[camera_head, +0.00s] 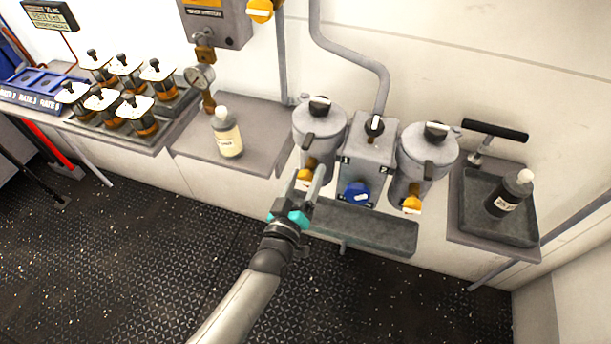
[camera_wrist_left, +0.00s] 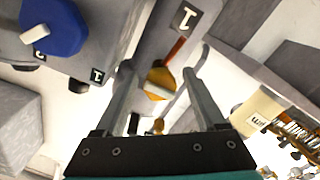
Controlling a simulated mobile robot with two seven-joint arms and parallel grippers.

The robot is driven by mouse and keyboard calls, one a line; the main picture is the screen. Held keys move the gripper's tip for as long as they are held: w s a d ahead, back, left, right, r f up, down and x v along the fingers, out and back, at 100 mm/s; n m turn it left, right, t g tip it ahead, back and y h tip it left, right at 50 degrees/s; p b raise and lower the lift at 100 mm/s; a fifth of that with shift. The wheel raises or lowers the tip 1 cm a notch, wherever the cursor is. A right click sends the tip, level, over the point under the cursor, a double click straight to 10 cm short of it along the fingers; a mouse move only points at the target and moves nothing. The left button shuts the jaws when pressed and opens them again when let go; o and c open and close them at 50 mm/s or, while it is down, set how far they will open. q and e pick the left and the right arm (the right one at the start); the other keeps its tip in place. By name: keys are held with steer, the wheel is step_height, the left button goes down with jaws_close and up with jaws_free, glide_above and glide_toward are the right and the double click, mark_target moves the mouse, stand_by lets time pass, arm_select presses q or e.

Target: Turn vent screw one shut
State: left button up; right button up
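The left grey canister (camera_head: 320,130) has a black knob with a white mark (camera_head: 319,104) on its lid and a yellow knob (camera_head: 304,175) low on its front. I cannot read which is named vent screw one. My left gripper (camera_head: 306,184) is at the yellow knob, fingers open. In the left wrist view the yellow knob (camera_wrist_left: 158,83), with a white bar across it, shows between the open fingers (camera_wrist_left: 158,78), below a label "1" (camera_wrist_left: 185,17). I cannot tell whether the fingers touch it. My right gripper is not in view.
A matching canister (camera_head: 425,150) with its own yellow knob (camera_head: 411,204) stands right of the centre block (camera_head: 368,150), which carries a blue knob (camera_head: 357,192). A drip tray (camera_head: 370,228) lies below. A cream-labelled bottle (camera_head: 228,137) stands on the left shelf. A dark bottle (camera_head: 508,194) stands right.

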arm_select(q)
steer(key=p+v, duration=0.1)
steer(key=v, duration=1.4)
steer(key=shift+s, duration=0.1)
stand_by(0.3)
steer(key=s+a+f+m+g+y+b, duration=0.1)
steer(key=s+a+f+g, duration=0.15)
steer(key=f, duration=0.65)
steer(key=s+a+f+m+g+y+b, duration=0.1)
steer(key=s+a+f+g, duration=0.15)
steer(key=f, duration=0.65)
steer(key=s+a+f+m+g+y+b, duration=0.1)
steer(key=s+f+m+g, duration=0.2)
steer(key=f, duration=0.5)
steer(key=s+a+f+g+y+b, duration=0.1)
steer(key=s+a+f+g, duration=0.3)
steer(key=s, duration=0.5)
steer(key=s+a+f+g+y+b, duration=0.1)
steer(key=s+a+f+g, duration=0.3)
steer(key=s+f, duration=0.5)
steer(key=shift+s+f+y+b, duration=0.3)
steer(key=shift+s+f, duration=0.05)
steer(key=shift+s, duration=0.45)
